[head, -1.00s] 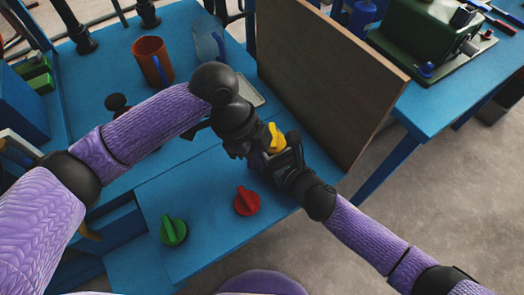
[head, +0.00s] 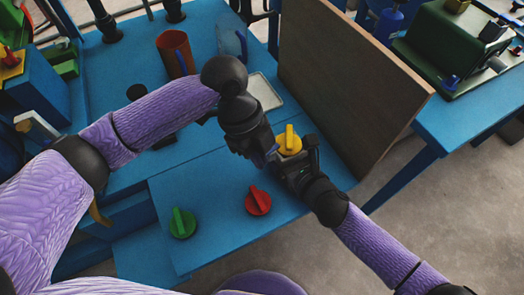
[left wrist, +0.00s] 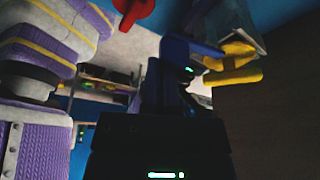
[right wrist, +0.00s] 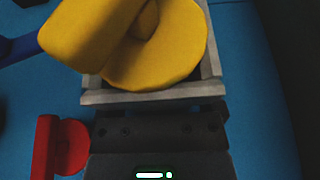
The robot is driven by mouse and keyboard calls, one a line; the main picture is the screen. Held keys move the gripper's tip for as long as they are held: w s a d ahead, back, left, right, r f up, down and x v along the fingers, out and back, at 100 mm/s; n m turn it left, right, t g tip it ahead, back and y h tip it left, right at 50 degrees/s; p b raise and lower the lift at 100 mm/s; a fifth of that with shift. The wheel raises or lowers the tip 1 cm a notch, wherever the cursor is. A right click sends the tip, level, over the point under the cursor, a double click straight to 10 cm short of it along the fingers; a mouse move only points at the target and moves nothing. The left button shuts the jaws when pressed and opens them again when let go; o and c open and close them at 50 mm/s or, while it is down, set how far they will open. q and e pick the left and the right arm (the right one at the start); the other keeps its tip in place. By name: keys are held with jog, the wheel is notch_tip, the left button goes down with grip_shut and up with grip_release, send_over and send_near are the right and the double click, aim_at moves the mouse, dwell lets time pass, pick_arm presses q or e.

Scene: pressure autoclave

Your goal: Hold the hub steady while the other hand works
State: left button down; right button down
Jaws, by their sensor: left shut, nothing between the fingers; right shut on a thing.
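The yellow hub (head: 289,142), a round disc with a raised grip bar, sits at the far right of the blue panel. My right gripper (head: 298,165) is shut on it from the near right side. In the right wrist view the yellow disc (right wrist: 165,60) lies between the grey fingers. My left gripper (head: 268,157) is shut and empty, just left of the hub and close to it; I cannot tell if they touch. In the left wrist view the hub (left wrist: 235,68) shows beyond its blue fingertips, partly hidden.
A red knob (head: 258,201) and a green knob (head: 182,223) sit on the panel nearer to me. A tall brown board (head: 345,85) stands right behind the hub. An orange cup (head: 174,55) and a pale tray (head: 265,93) are farther back.

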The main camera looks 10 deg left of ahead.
pick_arm(q)
jog(key=shift+s+a, duration=0.3)
jog(key=shift+s, duration=0.1)
jog(key=shift+r, duration=0.1)
jog(key=w+v, duration=0.1)
jog(key=v, duration=0.8)
jog(key=shift+r, duration=0.4)
jog(key=shift+d, duration=0.1)
pick_arm(e)
grip_release()
jog(key=shift+s, duration=0.1)
